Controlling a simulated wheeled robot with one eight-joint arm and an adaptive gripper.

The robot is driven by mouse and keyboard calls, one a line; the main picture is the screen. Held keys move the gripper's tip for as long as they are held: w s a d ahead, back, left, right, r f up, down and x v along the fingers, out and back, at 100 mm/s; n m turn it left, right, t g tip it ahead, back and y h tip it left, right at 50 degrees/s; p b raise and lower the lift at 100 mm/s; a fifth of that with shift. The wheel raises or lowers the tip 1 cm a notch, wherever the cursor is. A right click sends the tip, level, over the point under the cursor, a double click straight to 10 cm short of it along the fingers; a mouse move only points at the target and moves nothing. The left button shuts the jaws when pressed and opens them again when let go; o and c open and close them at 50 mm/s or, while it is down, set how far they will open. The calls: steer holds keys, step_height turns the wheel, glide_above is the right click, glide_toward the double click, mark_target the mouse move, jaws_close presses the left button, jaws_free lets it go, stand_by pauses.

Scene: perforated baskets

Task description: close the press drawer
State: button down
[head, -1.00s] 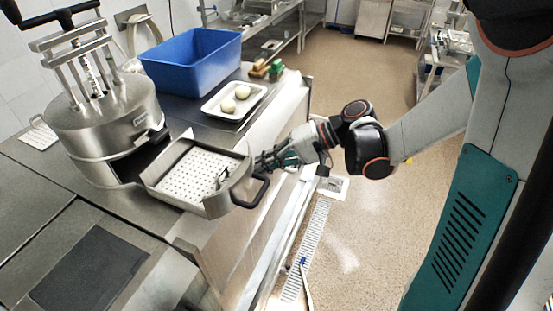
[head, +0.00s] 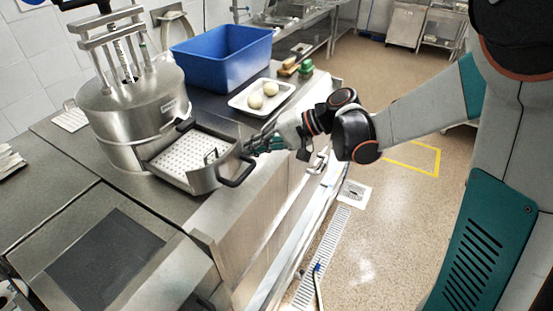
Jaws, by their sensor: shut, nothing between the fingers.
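The press (head: 133,112) is a round steel pot with a frame on top, standing on the steel counter at the left. Its drawer (head: 190,158) has a perforated white floor and a black handle (head: 238,172), and sticks out from the press toward the front right. Part of the drawer is inside the press body. My gripper (head: 254,147) is shut and empty, at the right end of the drawer just behind the handle. I cannot tell whether its fingertips touch the drawer.
A blue bin (head: 222,56) stands behind the press. A white tray (head: 262,97) with two round pale items lies beside it, with a brush and a green item (head: 306,67) farther right. The counter's right edge runs below my arm, with open floor beyond.

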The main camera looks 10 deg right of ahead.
mark_target(206, 127)
steer(key=w+a+b, duration=0.1)
steer(key=w+a, duration=0.2)
steer(key=a, duration=0.1)
steer(key=w+a+b, duration=0.1)
steer(key=w+a, duration=0.2)
steer(key=a, duration=0.1)
steer(key=w+a+b, duration=0.1)
steer(key=w+a, duration=0.2)
steer(key=a, duration=0.1)
steer(key=shift+w, duration=0.15)
steer(key=shift+w+a, duration=0.45)
